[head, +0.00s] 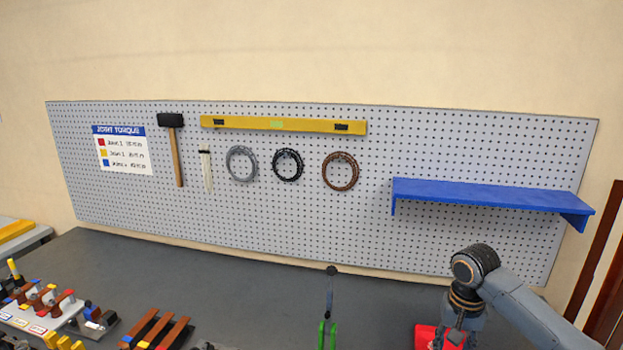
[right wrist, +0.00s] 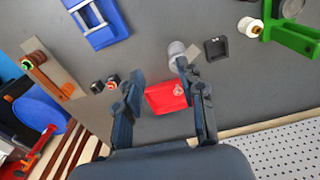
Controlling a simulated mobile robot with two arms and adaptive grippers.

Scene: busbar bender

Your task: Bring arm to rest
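My right arm comes in from the right in the head view, bent over the grey bench (head: 250,270); its gripper is not clearly visible there. In the right wrist view my right gripper (right wrist: 160,70) is open, its two fingers apart with nothing between the tips. A red tray (right wrist: 160,97) lies on the bench below, seen between the fingers, with a small item at its right side. The red tray also shows partly in the head view (head: 424,335), beside my arm. My left gripper is in neither view.
A pegboard (head: 300,220) holds a hammer, a yellow level and several coils, with a blue shelf (head: 480,195) near my right arm. The wrist view shows a blue holder (right wrist: 97,22), a grey cylinder (right wrist: 176,50), a black block (right wrist: 216,47) and a green stand (right wrist: 292,38).

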